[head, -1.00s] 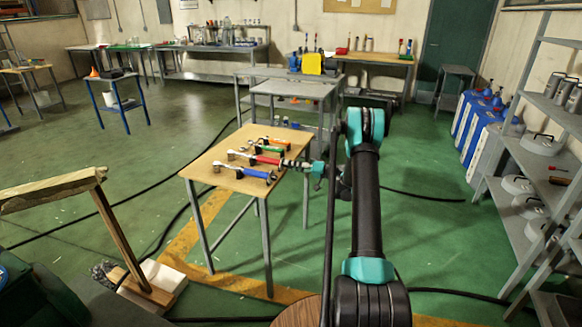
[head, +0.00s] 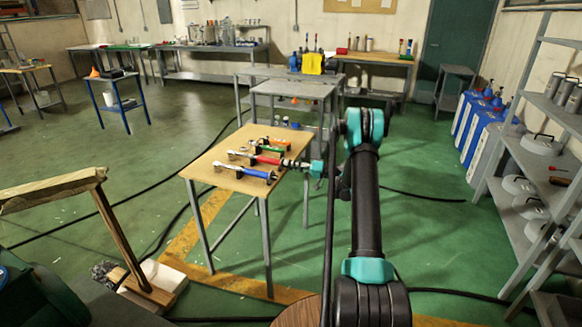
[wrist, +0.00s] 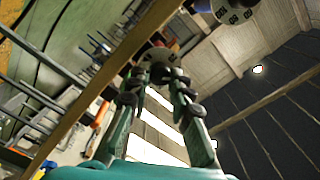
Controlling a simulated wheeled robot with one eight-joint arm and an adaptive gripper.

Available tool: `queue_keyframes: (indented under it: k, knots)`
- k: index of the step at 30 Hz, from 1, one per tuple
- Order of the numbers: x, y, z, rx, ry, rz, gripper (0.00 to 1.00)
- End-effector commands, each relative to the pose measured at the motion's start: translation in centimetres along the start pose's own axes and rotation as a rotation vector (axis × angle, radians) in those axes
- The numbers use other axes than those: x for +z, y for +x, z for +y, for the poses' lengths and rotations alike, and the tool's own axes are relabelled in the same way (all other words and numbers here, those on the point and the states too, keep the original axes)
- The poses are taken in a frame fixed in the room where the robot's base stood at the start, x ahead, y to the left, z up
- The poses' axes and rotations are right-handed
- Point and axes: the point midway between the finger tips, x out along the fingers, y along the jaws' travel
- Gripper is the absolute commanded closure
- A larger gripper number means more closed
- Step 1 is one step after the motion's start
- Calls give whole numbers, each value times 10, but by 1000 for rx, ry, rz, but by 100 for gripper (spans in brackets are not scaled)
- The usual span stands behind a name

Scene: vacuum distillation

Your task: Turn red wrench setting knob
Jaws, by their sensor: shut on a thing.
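Several torque wrenches lie side by side on a small wooden-topped table. The red wrench (head: 265,160) lies between the blue wrench (head: 257,174) at the front and the green wrench (head: 268,148) behind. My gripper (head: 288,163) is at the right end of the red wrench, reaching in from the right. In the wrist view, my gripper (wrist: 159,74) is shut on the dark round setting knob (wrist: 158,55) at that end. A bit of red shows just beyond it. The fingers hide part of the knob, and its scale is too small to read.
The wooden table (head: 222,178) has bare wood at its front left. An orange-handled wrench (head: 283,142) lies farther back. A grey metal table (head: 290,88) stands behind, and a grey shelf rack (head: 535,165) stands at the right. Black cables cross the green floor.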

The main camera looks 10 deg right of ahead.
Motion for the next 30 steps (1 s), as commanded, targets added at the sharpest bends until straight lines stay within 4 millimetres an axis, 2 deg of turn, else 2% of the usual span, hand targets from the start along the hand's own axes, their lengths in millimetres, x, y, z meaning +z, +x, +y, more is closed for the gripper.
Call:
queue_keyframes:
  k: [21,30]
  knots:
    - [1,-1,1,-22,544,15,100]
    - [1,-1,1,-28,682,19,100]
